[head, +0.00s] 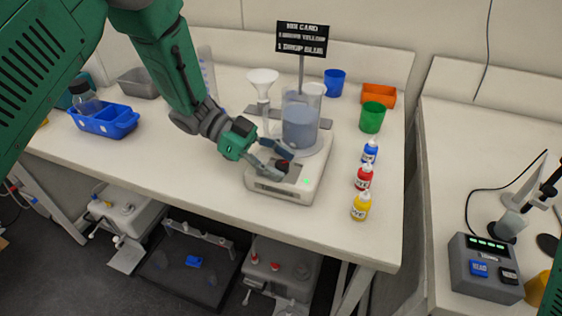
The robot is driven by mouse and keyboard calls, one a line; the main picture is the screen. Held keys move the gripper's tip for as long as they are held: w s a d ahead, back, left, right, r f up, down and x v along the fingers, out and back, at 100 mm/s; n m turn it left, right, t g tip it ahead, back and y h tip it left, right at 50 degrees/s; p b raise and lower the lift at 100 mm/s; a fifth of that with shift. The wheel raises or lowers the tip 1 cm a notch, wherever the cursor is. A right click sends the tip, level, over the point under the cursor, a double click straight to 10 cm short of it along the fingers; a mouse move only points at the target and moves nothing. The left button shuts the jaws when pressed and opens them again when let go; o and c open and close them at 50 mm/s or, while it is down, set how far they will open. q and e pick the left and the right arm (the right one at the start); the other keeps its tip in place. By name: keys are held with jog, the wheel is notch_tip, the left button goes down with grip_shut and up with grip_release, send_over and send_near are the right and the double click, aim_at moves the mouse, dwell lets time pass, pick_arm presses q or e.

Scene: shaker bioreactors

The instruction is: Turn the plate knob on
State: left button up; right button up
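I cannot tell whether the fingers touch the knob. A beaker of grey-blue liquid (300,127) stands on the plate. My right gripper is not in view; only a green bit of my body shows at the right edge.
Dye bottles in blue (370,151), red (363,177) and yellow (361,206) stand right of the plate. Behind are a green cup (372,117), an orange bin (379,95) and a sign (302,38). A white funnel (262,78) stands beside the beaker.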

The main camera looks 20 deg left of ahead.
aim_at(280, 162)
pick_arm(q)
jog(key=shift+r, duration=0.1)
jog(key=shift+r, duration=0.35)
notch_tip(280, 162, up, 8)
jog(key=shift+r, duration=0.5)
